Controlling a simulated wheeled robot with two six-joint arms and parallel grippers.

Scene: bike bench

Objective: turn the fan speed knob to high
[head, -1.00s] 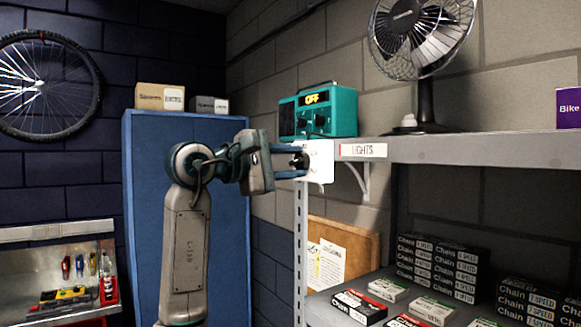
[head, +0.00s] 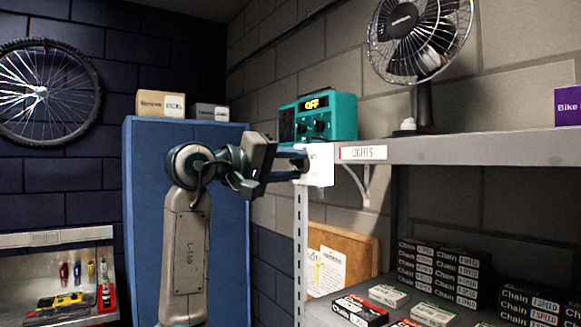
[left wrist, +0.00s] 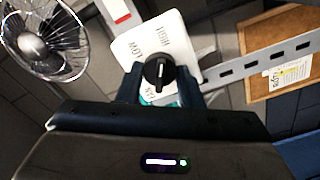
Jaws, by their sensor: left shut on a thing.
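The fan speed knob (left wrist: 158,73) is black and round with a pale pointer line, on a white plate (left wrist: 150,42) marked HIGH and LOW. My left gripper (left wrist: 160,84) is shut on the knob, one finger on each side, with the wrist rolled. I cannot tell exactly which mark the pointer meets. The fan (head: 418,45) stands on the shelf. My right gripper is not in view.
A teal radio-like box (head: 318,118) showing OFF sits on the shelf (head: 470,148) just above the plate. A LIGHTS label (head: 363,153) is on the shelf edge. Chain boxes (head: 437,265) stand on the lower shelf. A blue cabinet (head: 185,150) is behind my arm.

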